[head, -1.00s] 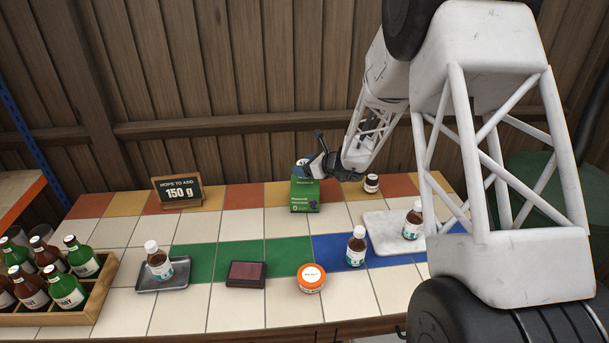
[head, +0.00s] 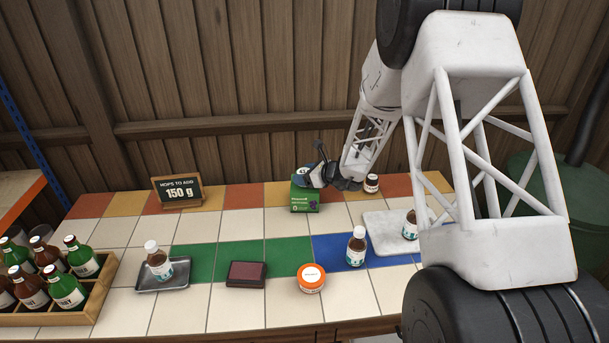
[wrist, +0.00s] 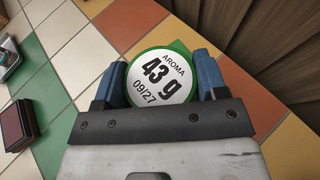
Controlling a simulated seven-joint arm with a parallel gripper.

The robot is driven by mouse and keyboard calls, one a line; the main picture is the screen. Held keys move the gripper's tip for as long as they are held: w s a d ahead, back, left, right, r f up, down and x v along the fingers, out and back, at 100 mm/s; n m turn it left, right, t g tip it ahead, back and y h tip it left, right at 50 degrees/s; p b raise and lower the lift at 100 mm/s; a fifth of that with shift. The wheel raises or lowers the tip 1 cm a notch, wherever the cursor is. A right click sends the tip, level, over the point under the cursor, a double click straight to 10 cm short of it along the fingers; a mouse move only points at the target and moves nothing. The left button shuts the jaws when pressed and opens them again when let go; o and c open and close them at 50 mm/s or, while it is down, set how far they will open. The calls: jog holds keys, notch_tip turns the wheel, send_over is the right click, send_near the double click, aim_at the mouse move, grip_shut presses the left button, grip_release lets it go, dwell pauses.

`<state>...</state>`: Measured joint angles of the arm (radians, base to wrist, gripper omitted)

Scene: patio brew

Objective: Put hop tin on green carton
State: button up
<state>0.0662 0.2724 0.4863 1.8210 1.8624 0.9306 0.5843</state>
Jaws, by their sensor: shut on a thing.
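The hop tin (wrist: 162,78) is round with a green rim and a white label reading "AROMA 43 g 09/27". My gripper (wrist: 161,88) is shut on it, with a blue finger on each side. In the head view the green carton (head: 305,203) stands upright at the back middle of the table. My gripper (head: 314,176) is right at the carton's top with the tin, which is mostly hidden there by the fingers. I cannot tell whether the tin touches the carton.
A sign (head: 178,190) reading "150 g" stands at back left. In front are a dark red block (head: 247,274), an orange tub (head: 311,279), bottles, a grey tray (head: 175,284) and a marble slab (head: 385,221).

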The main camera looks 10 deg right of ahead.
jog(key=shift+f, duration=0.1)
jog(key=o, duration=0.9)
jog(key=shift+o, duration=0.2)
jog(key=v, duration=1.2)
